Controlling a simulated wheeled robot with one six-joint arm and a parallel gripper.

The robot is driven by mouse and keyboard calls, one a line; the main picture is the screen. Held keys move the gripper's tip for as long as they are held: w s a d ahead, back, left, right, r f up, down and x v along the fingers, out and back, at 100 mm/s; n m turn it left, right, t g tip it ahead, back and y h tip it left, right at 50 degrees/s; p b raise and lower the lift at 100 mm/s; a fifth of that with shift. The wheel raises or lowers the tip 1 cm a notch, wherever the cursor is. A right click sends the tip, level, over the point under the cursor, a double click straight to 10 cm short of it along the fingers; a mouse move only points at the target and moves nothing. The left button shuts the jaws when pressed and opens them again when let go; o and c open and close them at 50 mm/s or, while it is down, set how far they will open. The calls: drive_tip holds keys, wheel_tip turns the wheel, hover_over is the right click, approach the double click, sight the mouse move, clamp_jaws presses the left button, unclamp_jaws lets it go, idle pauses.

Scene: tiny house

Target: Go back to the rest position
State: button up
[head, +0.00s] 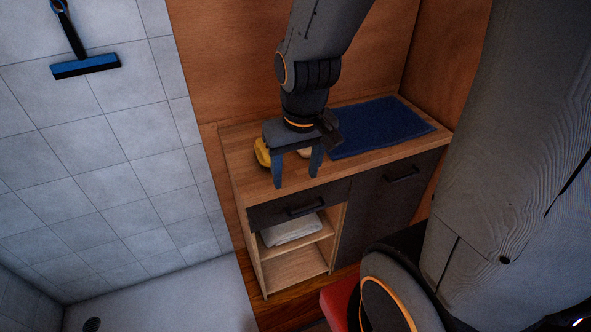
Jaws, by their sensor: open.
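My gripper (296,172) hangs above the left part of the wooden cabinet top (405,146). It points down, its two fingers are apart, and I see nothing held between them. A yellow object (262,152) lies on the cabinet top behind the gripper, partly hidden by it. A small pale object (304,153) shows between and behind the fingers, mostly hidden. My arm reaches in from the top of the view.
A blue folded towel (380,126) lies on the cabinet top to the right. Below are a dark drawer (300,204), a dark door (385,205) and open shelves with a white towel (291,229). A squeegee (86,66) hangs on the tiled wall at left.

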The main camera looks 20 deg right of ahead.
drive_tip(key=shift+f, duration=0.1)
drive_tip(key=shift+o, duration=0.7)
drive_tip(key=shift+f+b, duration=1.65)
drive_tip(key=shift+f, duration=0.1)
drive_tip(key=shift+c, duration=0.3)
